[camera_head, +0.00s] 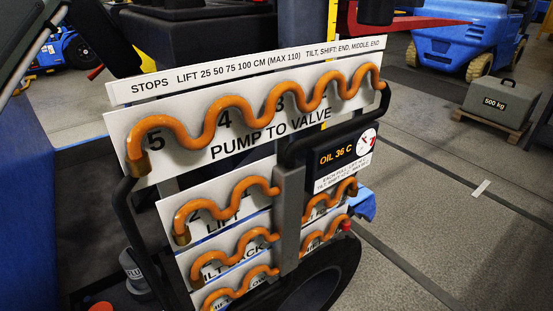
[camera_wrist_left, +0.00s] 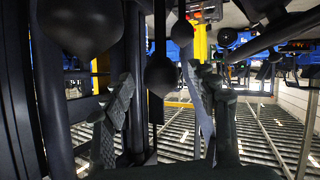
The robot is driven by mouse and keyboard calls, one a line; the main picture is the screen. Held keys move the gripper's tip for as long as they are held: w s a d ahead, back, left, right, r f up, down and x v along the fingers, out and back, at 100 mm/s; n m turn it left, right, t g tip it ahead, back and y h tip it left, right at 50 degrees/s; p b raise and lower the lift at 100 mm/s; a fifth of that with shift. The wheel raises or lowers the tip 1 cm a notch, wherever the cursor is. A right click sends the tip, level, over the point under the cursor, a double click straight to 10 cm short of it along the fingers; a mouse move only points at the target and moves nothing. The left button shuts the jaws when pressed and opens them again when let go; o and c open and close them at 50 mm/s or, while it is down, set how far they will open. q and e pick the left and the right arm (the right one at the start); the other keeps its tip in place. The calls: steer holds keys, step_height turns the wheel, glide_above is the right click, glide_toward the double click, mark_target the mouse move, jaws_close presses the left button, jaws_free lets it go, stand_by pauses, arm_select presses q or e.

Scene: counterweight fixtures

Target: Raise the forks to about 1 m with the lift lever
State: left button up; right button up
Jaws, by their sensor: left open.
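My left gripper (camera_wrist_left: 160,88) is open, its two dark fingers spread apart in the left wrist view. A dark ball knob on a thin rod (camera_wrist_left: 160,76) appears between the fingers; I cannot tell if it touches them or which lever it is. Another dark ball knob (camera_wrist_left: 182,33) shows behind it, and a large dark knob (camera_wrist_left: 84,22) is close at upper left. In the head view, a placard (camera_head: 245,72) gives lift stops of 25, 50, 75 and 100 cm, maximum 110. No lever label is readable in the wrist view. I cannot identify the forks. My right gripper is out of view.
Orange wavy hoses (camera_head: 262,108) cross white label boards in the head view, beside an oil display (camera_head: 338,155) reading 36 C. A blue truck (camera_head: 455,45) and a 500 kg weight (camera_head: 500,101) stand at right.

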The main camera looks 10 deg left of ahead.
arm_select(q)
steer(key=shift+s, duration=0.15)
steer(key=b+v, duration=0.2)
steer(key=v, duration=0.7)
steer(key=shift+s+d+r, duration=0.2)
steer(key=shift+s+r, duration=0.05)
steer(key=shift+s, duration=0.05)
